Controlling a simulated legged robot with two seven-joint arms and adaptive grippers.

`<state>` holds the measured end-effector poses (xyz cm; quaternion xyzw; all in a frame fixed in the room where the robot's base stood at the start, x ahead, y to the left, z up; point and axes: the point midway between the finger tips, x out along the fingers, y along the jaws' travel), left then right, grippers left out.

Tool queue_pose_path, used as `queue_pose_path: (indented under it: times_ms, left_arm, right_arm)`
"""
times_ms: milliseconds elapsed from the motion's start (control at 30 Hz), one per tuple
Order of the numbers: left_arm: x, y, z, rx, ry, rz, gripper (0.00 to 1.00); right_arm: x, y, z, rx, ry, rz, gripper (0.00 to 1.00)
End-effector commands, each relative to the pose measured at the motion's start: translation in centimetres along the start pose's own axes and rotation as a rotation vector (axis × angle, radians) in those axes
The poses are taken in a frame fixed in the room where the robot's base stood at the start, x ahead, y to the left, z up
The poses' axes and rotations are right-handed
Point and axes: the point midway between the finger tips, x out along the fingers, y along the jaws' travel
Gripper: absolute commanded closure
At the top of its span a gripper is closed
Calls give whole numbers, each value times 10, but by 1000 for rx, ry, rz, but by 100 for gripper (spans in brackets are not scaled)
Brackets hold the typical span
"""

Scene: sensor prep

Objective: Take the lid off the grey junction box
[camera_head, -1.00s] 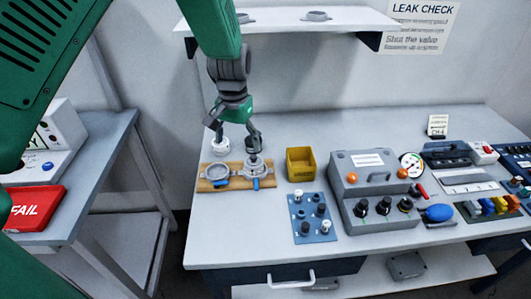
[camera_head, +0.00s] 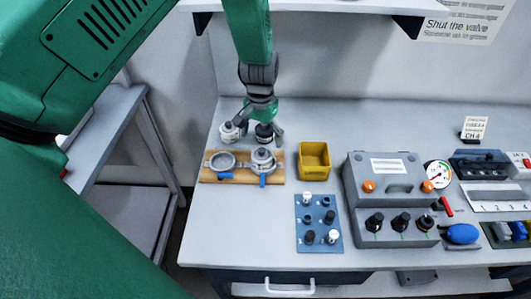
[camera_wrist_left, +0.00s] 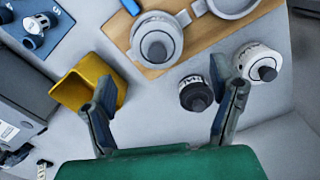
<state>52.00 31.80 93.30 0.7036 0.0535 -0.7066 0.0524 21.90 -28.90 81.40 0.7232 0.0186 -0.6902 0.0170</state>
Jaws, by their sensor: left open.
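A grey box with a top handle, orange lamps and black knobs (camera_head: 384,170) stands on the bench right of centre, its top closed. A smaller grey box (camera_head: 416,277) shows partly on the shelf below. I cannot tell which is the junction box. My left gripper (camera_head: 263,133) is open above the back left of the bench, well left of both boxes. In the left wrist view (camera_wrist_left: 172,98) its fingers are spread with nothing held. A black-capped cylinder (camera_wrist_left: 195,94) appears between them, and a white one (camera_wrist_left: 258,63) is beyond the right finger. My right gripper is out of view.
A wooden board (camera_head: 208,179) carries two grey ring clamps with blue levers. A yellow bin (camera_head: 314,160) and a blue plate with pegs (camera_head: 319,224) are between board and large box. A gauge (camera_head: 438,174) and blue bulb (camera_head: 462,234) are to its right.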

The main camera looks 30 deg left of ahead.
Motion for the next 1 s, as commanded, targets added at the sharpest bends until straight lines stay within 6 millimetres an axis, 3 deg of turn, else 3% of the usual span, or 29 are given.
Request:
queue_pose_path:
  times_ms: [433, 700, 733, 833, 867, 1000]
  left_arm:
    - [46, 17, 5, 1, 3, -16, 22]
    - [52, 9, 4, 0, 3, -6, 22]
    - [52, 7, 4, -1, 3, -5, 26]
    - [54, 4, 4, -1, 1, -1, 61]
    - [54, 4, 3, -1, 2, -1, 68]
    - [54, 5, 3, -1, 1, -6, 76]
  right_arm:
    - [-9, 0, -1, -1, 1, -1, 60]
    - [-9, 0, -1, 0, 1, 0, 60]
    - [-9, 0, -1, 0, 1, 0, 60]
    - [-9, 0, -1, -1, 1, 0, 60]
    - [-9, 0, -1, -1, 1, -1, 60]
    - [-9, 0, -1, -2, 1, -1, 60]
